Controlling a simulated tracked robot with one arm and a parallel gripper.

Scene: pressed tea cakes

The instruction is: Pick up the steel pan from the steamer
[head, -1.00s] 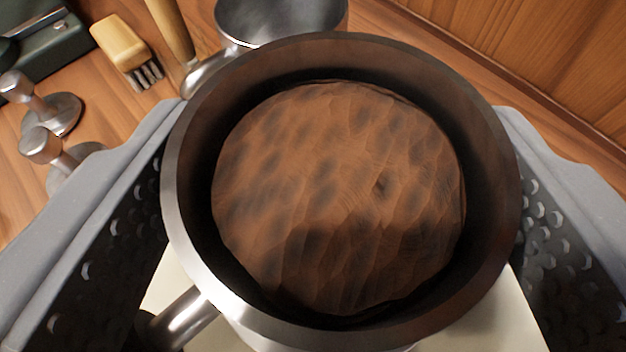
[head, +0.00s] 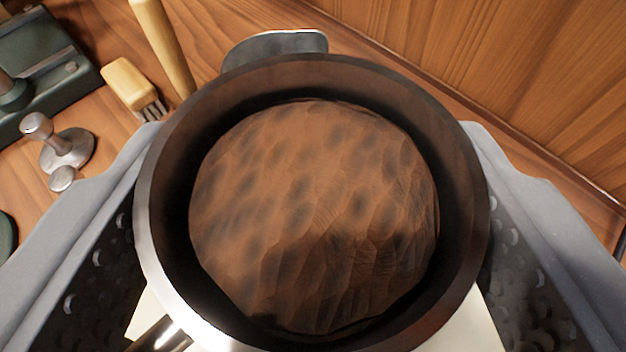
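The steel pan (head: 145,215) is a round, deep vessel with a thick bright rim and dark inner wall. It fills the middle of the head view. A rough brown round mass (head: 315,215) lies inside it. A short shiny handle (head: 158,337) shows at its lower left. My gripper (head: 312,140) has its grey fingers on either side of the pan, against its outer wall, and looks shut on it. The pads' contact faces are mostly hidden. I cannot make out the steamer; the pan hides most of what is below it.
Behind the pan a metal vessel (head: 275,44) shows partly. To the left are a wooden handle (head: 162,45), a brush (head: 132,88), a metal tamper (head: 62,146) and a dark green device (head: 42,65). A wooden wall (head: 510,80) closes the right and back.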

